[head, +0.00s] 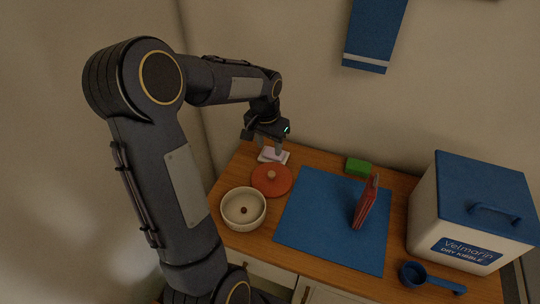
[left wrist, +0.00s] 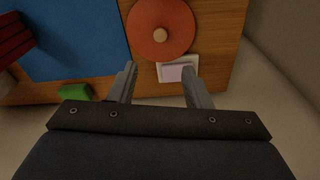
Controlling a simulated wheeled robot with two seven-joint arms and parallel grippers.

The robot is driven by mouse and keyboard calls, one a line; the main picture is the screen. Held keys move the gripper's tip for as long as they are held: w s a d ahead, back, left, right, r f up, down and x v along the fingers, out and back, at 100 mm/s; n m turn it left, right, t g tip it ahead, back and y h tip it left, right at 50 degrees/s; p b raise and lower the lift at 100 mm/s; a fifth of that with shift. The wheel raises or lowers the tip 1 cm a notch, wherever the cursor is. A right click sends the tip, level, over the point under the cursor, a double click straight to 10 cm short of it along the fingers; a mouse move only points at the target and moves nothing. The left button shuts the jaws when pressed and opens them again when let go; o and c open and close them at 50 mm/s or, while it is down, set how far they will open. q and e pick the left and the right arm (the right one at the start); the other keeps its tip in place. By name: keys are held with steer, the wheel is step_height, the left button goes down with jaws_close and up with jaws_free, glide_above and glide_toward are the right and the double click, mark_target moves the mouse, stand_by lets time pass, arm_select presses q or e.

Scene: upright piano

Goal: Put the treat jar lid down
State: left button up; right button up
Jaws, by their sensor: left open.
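The treat jar lid, an orange-red disc (head: 271,180) with a pale wooden knob, lies flat, knob up, on the wooden top beside the blue mat. It also shows in the left wrist view (left wrist: 160,32), just beyond my fingertips. A round cream open vessel (head: 243,209), perhaps the treat jar, stands in front of the lid with a small brown piece inside. My left gripper (head: 265,146) is open and empty above the back left of the top, behind the lid; its fingers also show in the left wrist view (left wrist: 159,72). My right gripper is not in view.
A small white dish with a pale block (head: 272,156) lies under my left gripper. The blue mat (head: 320,238) holds a red upright object (head: 364,204). A green block (head: 358,167), a kibble bin (head: 475,210) and a blue scoop (head: 430,278) are further right.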

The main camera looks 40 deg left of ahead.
arm_select(q)
steer(key=s+d+r+t+h, duration=0.2)
steer(key=s+d+r, duration=0.1)
steer(key=s+d, duration=0.5)
steer(key=s+d+r+t+h, duration=0.2)
steer(key=s+d+r, duration=0.1)
steer(key=s+d, duration=0.6)
steer(key=s, duration=0.3)
steer(key=shift+d+r, duration=0.15)
steer(key=shift+r, duration=0.2)
steer(key=shift+n, duration=0.3)
